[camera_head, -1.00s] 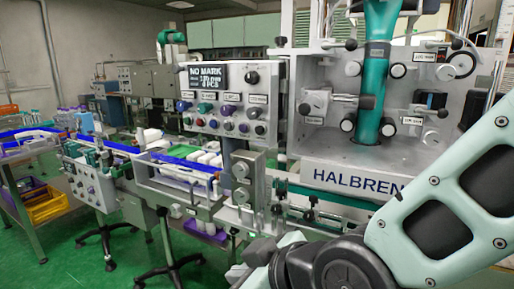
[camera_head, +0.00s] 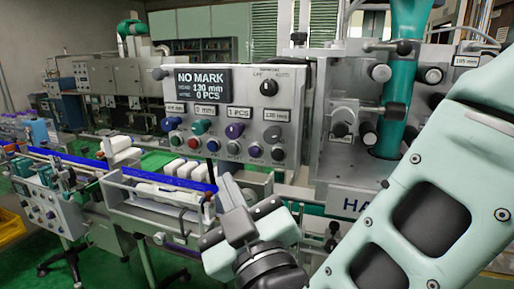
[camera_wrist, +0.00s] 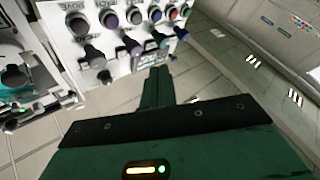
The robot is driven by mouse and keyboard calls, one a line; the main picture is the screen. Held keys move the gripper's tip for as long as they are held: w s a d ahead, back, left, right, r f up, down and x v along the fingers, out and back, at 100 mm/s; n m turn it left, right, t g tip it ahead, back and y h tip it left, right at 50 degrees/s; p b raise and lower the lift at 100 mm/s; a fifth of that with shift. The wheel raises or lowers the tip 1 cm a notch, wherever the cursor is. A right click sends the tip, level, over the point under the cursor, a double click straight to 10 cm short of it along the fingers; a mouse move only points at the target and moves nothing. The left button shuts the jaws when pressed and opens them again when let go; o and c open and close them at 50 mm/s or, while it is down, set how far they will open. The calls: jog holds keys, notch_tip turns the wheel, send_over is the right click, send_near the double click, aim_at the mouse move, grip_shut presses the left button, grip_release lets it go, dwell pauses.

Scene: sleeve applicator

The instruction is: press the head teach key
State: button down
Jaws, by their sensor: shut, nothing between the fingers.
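The grey control panel (camera_head: 240,85) carries a row of small coloured keys below a row of larger knobs; it also shows upside down in the wrist view (camera_wrist: 65,42). My gripper (camera_head: 213,168) is below the panel in the head view. In the wrist view its shut, empty fingers (camera_wrist: 157,74) point at the panel; contact cannot be told.
The panel's display (camera_head: 203,82) reads NO MARK and 0 PCS. The teal column (camera_head: 402,80) and machine housing stand right of the panel. A conveyor (camera_head: 160,190) with white items runs below and left.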

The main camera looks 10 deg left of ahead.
aim_at(255, 152)
jog(key=shift+w, duration=0.1)
jog(key=w+p, duration=0.2)
jog(key=w, duration=0.6)
jog(key=shift+w+d, duration=0.25)
jog(key=shift+d, duration=0.1)
dwell(2.0)
jog(key=shift+w+b, duration=0.3)
jog(key=shift+w, duration=0.15)
jog(key=shift+w, duration=0.4)
dwell(0.7)
jog(key=shift+s+b, duration=0.1)
jog(key=shift+b, duration=0.25)
jog(key=shift+s+b, duration=0.4)
jog(key=shift+s, duration=0.35)
jog(key=shift+s, duration=0.1)
